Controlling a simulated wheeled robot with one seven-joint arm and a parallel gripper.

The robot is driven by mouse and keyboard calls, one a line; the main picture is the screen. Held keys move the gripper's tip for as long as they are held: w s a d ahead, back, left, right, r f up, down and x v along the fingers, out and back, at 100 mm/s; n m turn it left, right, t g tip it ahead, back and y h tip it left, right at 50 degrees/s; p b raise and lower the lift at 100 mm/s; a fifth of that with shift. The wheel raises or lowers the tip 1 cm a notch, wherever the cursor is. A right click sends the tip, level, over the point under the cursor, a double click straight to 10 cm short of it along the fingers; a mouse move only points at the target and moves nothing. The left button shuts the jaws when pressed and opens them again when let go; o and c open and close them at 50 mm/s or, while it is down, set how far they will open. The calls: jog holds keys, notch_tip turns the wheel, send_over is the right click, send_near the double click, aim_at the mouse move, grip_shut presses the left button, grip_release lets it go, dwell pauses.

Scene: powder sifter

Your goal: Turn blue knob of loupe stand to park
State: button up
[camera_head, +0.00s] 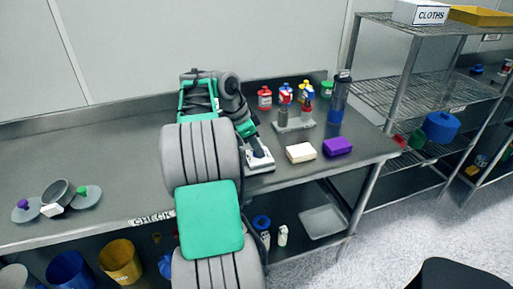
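My arm reaches over the steel bench, and my gripper (258,157) is low near its front edge, left of a cream block. It is small here, and I cannot tell whether its fingers are open or shut. A light grey plate-like shape (262,168) shows at or under the gripper; I cannot tell whether it is part of the loupe stand. I cannot clearly make out the blue knob, which may be hidden by my gripper or arm. At the far left are round grey discs with a purple knob (23,204) and a green knob (82,189).
A cream block (300,152) and a purple block (338,146) lie right of the gripper. Behind them stand a grey holder (294,126), small bottles and a tall dark blue bottle (338,100). The bench's left middle (115,165) is clear. Wire shelving (425,92) stands at right.

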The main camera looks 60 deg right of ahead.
grip_shut()
